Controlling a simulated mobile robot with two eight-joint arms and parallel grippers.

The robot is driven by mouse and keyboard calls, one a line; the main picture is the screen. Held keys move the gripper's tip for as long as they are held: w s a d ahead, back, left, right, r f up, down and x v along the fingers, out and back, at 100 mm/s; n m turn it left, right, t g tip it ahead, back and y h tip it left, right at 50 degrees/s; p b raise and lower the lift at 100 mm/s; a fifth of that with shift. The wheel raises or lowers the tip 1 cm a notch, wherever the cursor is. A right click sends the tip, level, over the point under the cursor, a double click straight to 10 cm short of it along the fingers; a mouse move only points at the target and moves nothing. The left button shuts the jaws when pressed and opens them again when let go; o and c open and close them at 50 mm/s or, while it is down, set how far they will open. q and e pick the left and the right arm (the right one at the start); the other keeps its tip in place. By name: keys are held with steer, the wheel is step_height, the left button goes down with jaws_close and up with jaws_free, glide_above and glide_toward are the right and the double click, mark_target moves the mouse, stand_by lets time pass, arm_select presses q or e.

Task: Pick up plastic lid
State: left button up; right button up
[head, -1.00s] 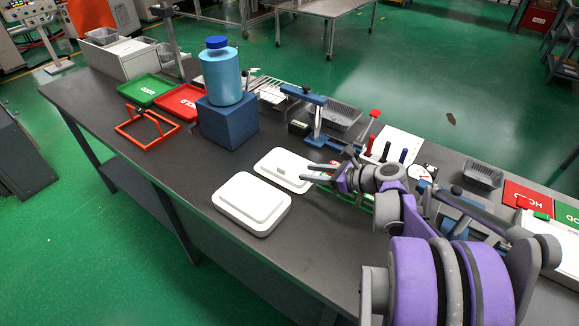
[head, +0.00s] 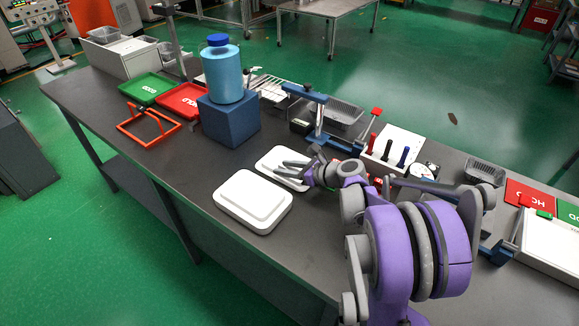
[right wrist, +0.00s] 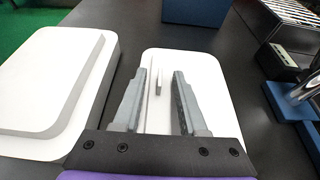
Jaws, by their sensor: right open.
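The plastic lid (head: 284,153) is a flat white rounded rectangle lying on the dark bench, with a small raised grip on top. In the right wrist view the lid (right wrist: 205,75) lies under my right gripper (right wrist: 160,73), and its thin raised grip (right wrist: 158,82) shows between the two spread fingers. In the head view my right gripper (head: 279,170) is open and over the lid, partly covering it. I cannot tell whether the fingers touch the lid. My left gripper is not in view.
A larger white box-like piece (head: 252,203) lies beside the lid, nearer the front edge. A blue block (head: 230,122) with a cyan bottle (head: 222,76) stands behind it. A blue clamp stand (head: 318,125) is at the back right.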

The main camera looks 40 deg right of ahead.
jaws_close()
steer(key=shift+r, duration=0.1)
stand_by(0.3)
